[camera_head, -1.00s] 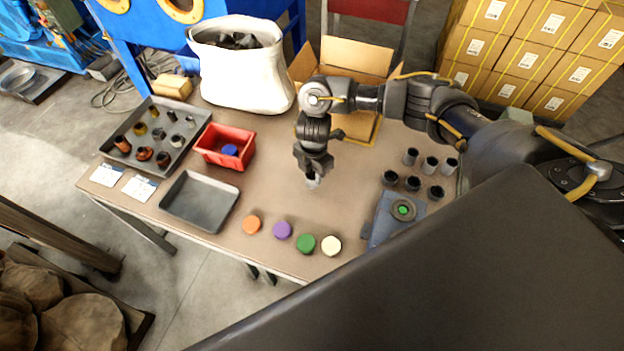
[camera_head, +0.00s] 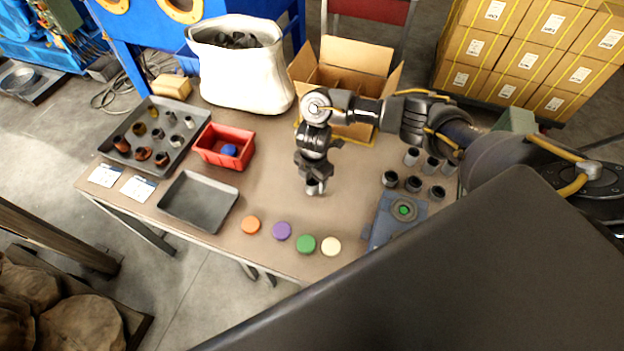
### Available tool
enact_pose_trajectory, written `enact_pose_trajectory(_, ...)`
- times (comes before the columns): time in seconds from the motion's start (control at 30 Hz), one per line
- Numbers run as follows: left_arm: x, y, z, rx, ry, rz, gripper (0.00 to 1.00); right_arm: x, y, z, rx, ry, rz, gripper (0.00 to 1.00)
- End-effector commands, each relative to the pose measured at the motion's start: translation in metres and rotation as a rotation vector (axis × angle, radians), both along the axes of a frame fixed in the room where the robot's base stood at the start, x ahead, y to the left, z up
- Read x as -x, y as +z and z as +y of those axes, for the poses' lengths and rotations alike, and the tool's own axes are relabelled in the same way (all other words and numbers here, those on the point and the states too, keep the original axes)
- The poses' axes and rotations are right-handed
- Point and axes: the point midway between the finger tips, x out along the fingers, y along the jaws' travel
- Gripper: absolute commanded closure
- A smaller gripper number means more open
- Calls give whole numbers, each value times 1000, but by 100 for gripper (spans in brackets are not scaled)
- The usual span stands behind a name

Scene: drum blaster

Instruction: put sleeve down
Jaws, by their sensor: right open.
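My right gripper (camera_head: 315,180) points down over the middle of the table, and its jaws are open. A small grey sleeve (camera_head: 316,188) stands between or just under its fingertips, at the tabletop; the fingers hide part of it. Several more grey sleeves (camera_head: 413,184) stand in a group at the right of the table, partly behind my right arm. A dark tray (camera_head: 183,153) at the left holds several grey and brown sleeves. My left gripper is not in view.
An empty grey tray (camera_head: 198,202) and a red bin (camera_head: 224,147) with a blue disc lie left. Orange, purple, green and cream discs line the front edge. A blue fixture (camera_head: 392,222) with a green button is right. A white sack (camera_head: 240,75) and open carton (camera_head: 352,60) stand behind.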

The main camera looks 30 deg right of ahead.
Motion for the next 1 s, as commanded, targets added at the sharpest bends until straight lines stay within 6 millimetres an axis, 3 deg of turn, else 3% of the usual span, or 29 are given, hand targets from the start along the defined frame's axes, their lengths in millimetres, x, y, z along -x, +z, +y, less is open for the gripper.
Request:
enact_pose_trajectory(0.13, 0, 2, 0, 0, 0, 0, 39, 0, 3, 0, 0, 0, -1, 43)
enact_pose_trajectory(0.27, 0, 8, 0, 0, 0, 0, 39, -2, 18, 0, 0, 2, -4, 43)
enact_pose_trajectory(0.7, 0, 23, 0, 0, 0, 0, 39, -2, 103, -2, 2, 2, -4, 43)
enact_pose_trajectory(1.0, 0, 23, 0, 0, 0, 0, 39, -1, 124, -2, 1, 0, -1, 43)
